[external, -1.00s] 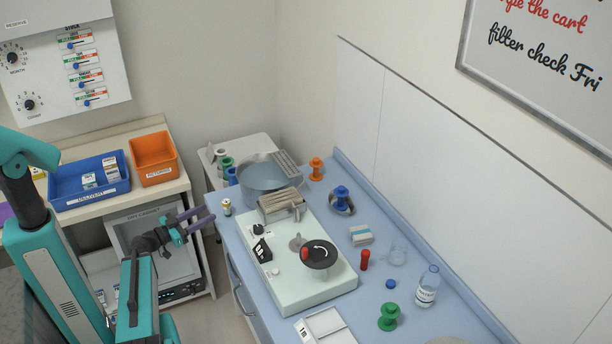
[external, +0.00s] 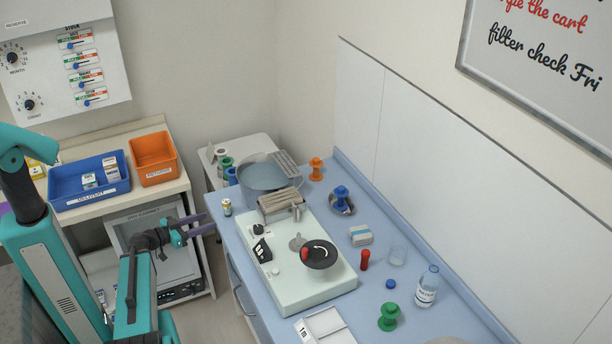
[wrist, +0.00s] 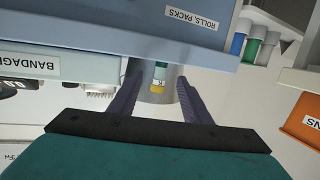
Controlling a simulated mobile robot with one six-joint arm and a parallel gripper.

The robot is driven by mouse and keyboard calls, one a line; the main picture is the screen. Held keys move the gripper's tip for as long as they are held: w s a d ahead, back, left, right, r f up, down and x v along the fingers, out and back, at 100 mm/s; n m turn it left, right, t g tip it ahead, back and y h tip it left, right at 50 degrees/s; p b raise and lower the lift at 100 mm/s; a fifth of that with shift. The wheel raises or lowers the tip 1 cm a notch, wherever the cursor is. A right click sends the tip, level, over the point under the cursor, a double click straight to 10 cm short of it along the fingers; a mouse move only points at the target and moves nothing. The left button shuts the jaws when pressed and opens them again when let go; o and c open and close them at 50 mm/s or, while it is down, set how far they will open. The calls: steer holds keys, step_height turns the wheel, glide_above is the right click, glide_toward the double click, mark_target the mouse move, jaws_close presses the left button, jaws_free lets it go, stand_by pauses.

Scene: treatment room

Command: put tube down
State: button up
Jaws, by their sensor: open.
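Exact depth between fingers and tube is hard to tell.
A pale device (external: 290,275) with a black knob fills the counter's near middle. A basin (external: 268,178) stands behind the tube. A red cylinder (external: 365,259), a bottle (external: 427,287) and a green spool (external: 389,317) stand further right. Blue (external: 70,198) and orange (external: 153,158) bins sit left.

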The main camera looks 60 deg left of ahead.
steer(key=p, duration=0.2)
steer(key=g+p, duration=0.2)
steer(key=p, duration=0.7)
glide_toward(227, 208)
steer(key=s, duration=0.3)
steer(key=shift+a+r+h, duration=0.3)
steer(key=shift+a+r, duration=0.1)
steer(key=shift+a, duration=0.05)
steer(key=shift+w+f+b, duration=0.15)
steer(key=shift+f+b, duration=0.05)
steer(key=shift+b, duration=0.5)
steer(key=b, duration=0.1)
steer(key=w+b, duration=0.1)
steer(key=shift+a+f+b, duration=0.2)
steer(key=shift+f+b, duration=0.1)
steer(key=shift+b, duration=0.1)
steer(key=shift+w+f+b, duration=0.1)
steer(key=shift+w+b, duration=0.25)
steer(key=shift+b, duration=0.45)
steer(key=b+x, duration=0.3)
steer(key=b, duration=0.3)
steer(key=shift+w+a+f+b, duration=0.1)
steer(key=shift+w+b, duration=0.1)
steer(key=shift+b, duration=0.65)
